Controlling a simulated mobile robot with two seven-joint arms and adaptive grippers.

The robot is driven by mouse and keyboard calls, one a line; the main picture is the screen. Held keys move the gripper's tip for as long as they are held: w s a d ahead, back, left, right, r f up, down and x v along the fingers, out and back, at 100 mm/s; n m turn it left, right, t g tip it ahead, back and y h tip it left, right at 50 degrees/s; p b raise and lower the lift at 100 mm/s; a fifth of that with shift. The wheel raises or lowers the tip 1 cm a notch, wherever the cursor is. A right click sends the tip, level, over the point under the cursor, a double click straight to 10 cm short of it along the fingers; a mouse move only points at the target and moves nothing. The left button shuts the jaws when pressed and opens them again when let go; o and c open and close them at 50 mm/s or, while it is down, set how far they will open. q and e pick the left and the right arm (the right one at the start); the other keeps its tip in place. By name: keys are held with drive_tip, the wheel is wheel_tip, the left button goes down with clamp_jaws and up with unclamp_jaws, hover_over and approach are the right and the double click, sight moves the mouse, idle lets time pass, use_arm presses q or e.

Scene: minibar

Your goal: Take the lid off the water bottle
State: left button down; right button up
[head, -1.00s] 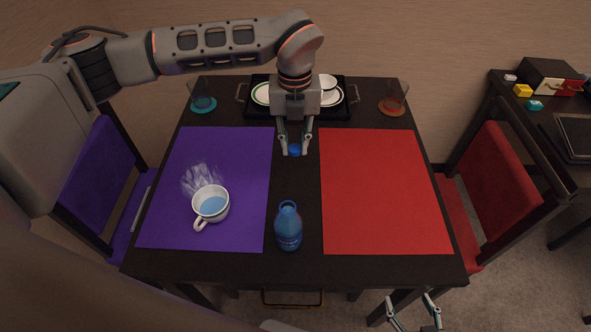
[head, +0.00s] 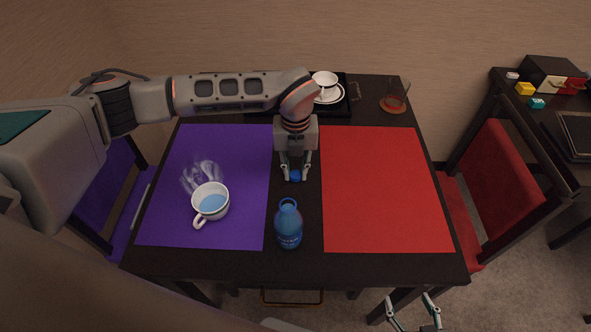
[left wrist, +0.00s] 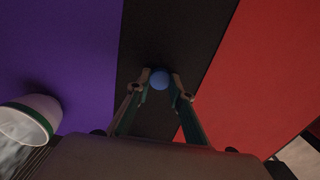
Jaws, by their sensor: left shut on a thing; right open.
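The blue water bottle (head: 288,229) stands upright near the front of the table, between the two mats. Its neck looks open at the top. My left gripper (head: 296,175) is shut on a small round blue lid (head: 295,177), held behind the bottle and apart from it. The left wrist view also shows the lid (left wrist: 159,79) between the fingertips; the bottle does not show there. My right gripper (head: 414,301) is open and empty at the bottom edge, in front of the table.
A steaming mug (head: 211,203) stands on the purple mat (head: 240,150). The red mat (head: 380,190) is bare. A black tray (head: 340,111) with dishes at the back is partly hidden by my left arm. An orange-based glass (head: 394,97) stands back right.

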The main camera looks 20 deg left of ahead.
sight(295, 175)
use_arm(q)
drive_tip(key=shift+f, duration=0.15)
drive_tip(key=c, duration=1.8)
unclamp_jaws()
wheel_tip(295, 175, up, 12)
drive_tip(key=shift+r, duration=0.15)
drive_tip(key=shift+s, duration=0.1)
